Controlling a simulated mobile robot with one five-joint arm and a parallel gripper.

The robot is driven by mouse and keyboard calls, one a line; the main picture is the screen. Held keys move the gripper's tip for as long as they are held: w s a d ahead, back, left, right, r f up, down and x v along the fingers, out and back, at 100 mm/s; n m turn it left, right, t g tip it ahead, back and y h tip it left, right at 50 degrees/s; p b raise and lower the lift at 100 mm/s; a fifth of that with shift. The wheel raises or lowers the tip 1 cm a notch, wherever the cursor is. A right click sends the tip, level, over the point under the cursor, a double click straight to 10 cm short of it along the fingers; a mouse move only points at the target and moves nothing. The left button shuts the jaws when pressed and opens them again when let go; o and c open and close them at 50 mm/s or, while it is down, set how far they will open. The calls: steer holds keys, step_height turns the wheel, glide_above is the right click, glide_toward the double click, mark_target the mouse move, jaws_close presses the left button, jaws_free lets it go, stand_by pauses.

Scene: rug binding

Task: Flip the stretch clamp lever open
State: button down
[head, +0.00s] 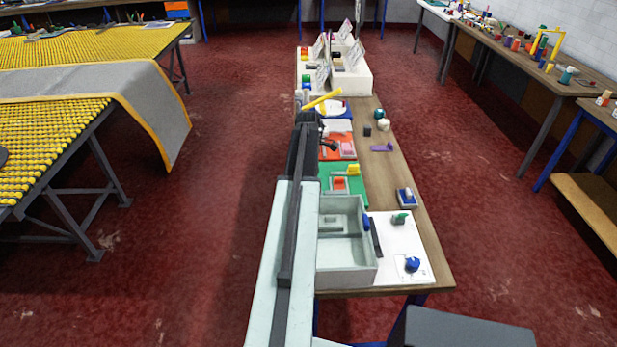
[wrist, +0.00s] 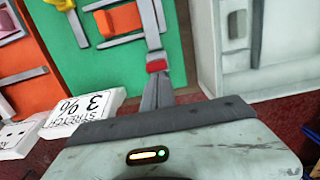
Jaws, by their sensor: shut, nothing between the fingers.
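A green board (head: 349,197) lies on the narrow bench, and in the wrist view the green board (wrist: 82,52) fills the upper middle. It carries an orange block (wrist: 119,20) among grey bars. A grey bar (wrist: 150,22) runs down its right side towards a red piece (wrist: 157,65), probably the clamp lever. A white label block (wrist: 84,113) reads "STRETCH 3%". My gripper (wrist: 158,84) is shut and empty, its grey fingers at the board's near edge, right by the red piece. I cannot tell whether they touch. In the head view my arm hides the fingertips.
A grey tray (head: 371,274) adjoins the green board, and its wall (wrist: 208,45) is close right of my fingers. A purple item (head: 383,148) lies on the bench; red floor is free alongside.

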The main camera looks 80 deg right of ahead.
steer(key=shift+s+d, duration=0.1)
steer(key=shift+s, duration=0.2)
steer(key=shift+w, duration=0.1)
steer(key=shift+r+p, duration=0.8)
steer(key=shift+r, duration=0.05)
